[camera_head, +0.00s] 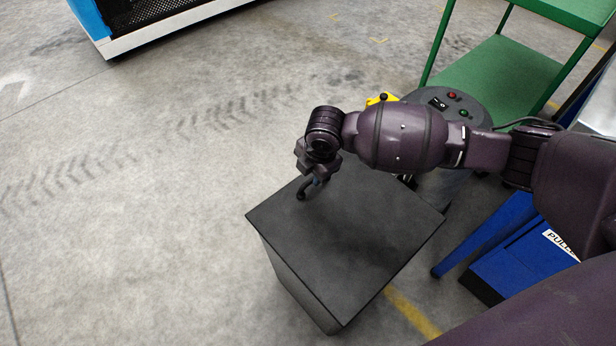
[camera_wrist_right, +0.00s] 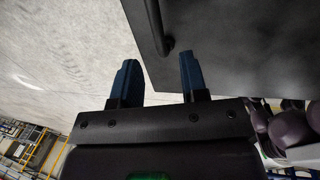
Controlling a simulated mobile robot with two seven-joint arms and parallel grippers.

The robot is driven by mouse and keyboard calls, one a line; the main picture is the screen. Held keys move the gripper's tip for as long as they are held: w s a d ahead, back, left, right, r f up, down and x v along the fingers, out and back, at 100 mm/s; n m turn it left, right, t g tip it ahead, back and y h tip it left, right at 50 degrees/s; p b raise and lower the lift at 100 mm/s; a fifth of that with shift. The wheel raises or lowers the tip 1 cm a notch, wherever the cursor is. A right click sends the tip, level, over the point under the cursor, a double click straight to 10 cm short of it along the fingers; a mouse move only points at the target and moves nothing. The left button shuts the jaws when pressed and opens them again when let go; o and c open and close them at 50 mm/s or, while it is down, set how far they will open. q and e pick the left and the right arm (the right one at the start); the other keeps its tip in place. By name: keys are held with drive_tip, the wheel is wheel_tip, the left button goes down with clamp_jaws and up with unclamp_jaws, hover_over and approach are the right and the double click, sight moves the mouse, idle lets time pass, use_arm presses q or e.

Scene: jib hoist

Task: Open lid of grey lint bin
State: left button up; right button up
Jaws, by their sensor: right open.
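The grey lint bin (camera_head: 290,275) is a dark box on the floor, with its flat lid (camera_head: 350,220) shut. My right gripper (camera_head: 312,182) is over the lid's far left edge, pointing down. In the right wrist view the lid (camera_wrist_right: 240,45) fills the upper right, and a dark bar handle (camera_wrist_right: 155,25) with a bent end stands along its edge. My right gripper's two blue fingers (camera_wrist_right: 158,62) are open and empty. The handle's bent end lies just beyond the fingertips, roughly between them; no contact shows. My left gripper is out of view.
A round grey control post (camera_head: 465,100) with buttons and a green shelf cart (camera_head: 490,75) stand behind the bin. A blue unit (camera_head: 525,265) with a "PULL" label is to its right. A blue and white machine (camera_head: 160,25) is at upper left. Floor left of the bin is clear.

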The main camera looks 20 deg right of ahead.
sight(310, 181)
wheel_tip(310, 181, down, 3)
drive_tip(key=shift+w+a+f+b, duration=0.1)
drive_tip(key=shift+w+b, duration=0.05)
drive_tip(key=shift+b, duration=0.25)
drive_tip(key=shift+w+f, duration=0.2)
drive_tip(key=shift+f, duration=0.35)
drive_tip(key=shift+w+f+b, duration=0.1)
drive_tip(key=shift+b, duration=0.2)
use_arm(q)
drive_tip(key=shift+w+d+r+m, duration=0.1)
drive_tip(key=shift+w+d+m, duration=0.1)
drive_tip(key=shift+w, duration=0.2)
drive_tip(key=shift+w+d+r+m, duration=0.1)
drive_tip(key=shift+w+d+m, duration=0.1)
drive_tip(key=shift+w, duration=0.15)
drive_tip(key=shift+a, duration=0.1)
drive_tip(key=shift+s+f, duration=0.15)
use_arm(e)
clamp_jaws()
